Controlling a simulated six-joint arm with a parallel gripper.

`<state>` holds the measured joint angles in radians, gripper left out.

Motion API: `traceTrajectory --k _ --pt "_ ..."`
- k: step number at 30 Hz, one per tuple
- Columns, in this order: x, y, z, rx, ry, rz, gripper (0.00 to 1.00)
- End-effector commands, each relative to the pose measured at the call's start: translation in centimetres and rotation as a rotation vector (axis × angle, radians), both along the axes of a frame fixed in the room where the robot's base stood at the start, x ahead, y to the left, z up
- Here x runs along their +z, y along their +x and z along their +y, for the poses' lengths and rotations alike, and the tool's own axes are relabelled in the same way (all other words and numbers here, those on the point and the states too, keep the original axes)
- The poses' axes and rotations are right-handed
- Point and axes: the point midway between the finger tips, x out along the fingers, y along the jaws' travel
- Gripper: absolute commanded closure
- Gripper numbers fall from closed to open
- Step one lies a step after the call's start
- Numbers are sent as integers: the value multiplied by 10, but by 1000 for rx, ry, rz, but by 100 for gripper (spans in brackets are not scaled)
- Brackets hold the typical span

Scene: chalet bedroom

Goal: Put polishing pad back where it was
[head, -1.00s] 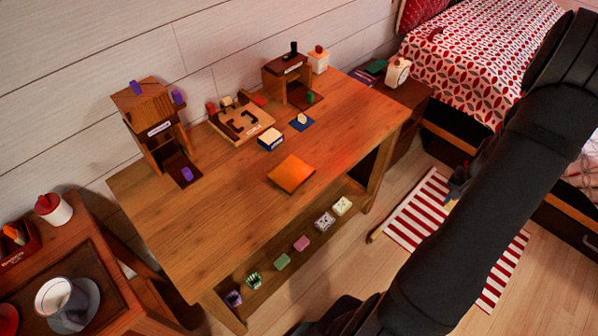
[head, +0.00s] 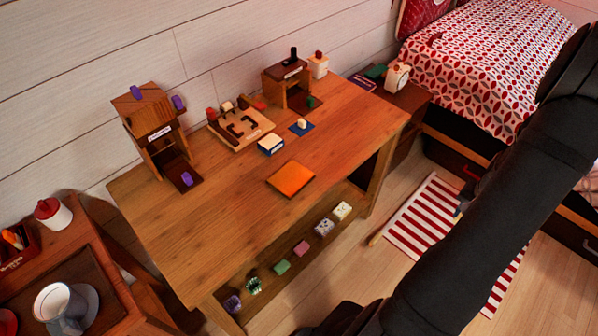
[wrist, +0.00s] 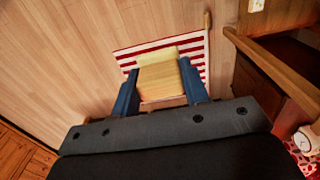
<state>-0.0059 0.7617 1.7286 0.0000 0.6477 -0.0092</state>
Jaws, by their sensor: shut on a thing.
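My gripper (wrist: 160,95) is shut on a tan, wood-like block with a pale yellow layer along its far edge (wrist: 157,52), which I take to be the polishing pad (wrist: 160,80). The blue fingers clasp it from both sides, above the floor and the striped rug. In the head view my arm hides most of the gripper, and the pad cannot be made out. An orange square pad (head: 290,179) lies on the wooden table (head: 225,225). Several small coloured blocks stand in a row on the lower shelf (head: 268,287).
A small two-level stand (head: 155,135), a puzzle tray (head: 240,128), a white-and-blue box (head: 271,145), a blue mat (head: 302,128) and another stand (head: 287,85) occupy the table's back. The bed (head: 480,60) is right; a side table with a mug (head: 60,305) is left.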

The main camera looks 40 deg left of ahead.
Motion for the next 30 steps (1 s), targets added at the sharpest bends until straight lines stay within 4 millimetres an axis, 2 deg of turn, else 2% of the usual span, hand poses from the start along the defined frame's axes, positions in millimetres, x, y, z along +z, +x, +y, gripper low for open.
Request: traceTrajectory --k 5,9,14,21,24,27,30 --pt "11 8 36 156 0 -3 84" --pt "27 15 91 395 0 -5 84" --pt "48 13 160 696 1 -4 84" --pt "81 -9 261 1136 1 -5 84" --pt "93 -22 296 1292 1 -4 84" --pt "103 -35 322 1415 1 -3 84" --pt "109 -44 339 1497 2 -3 84"
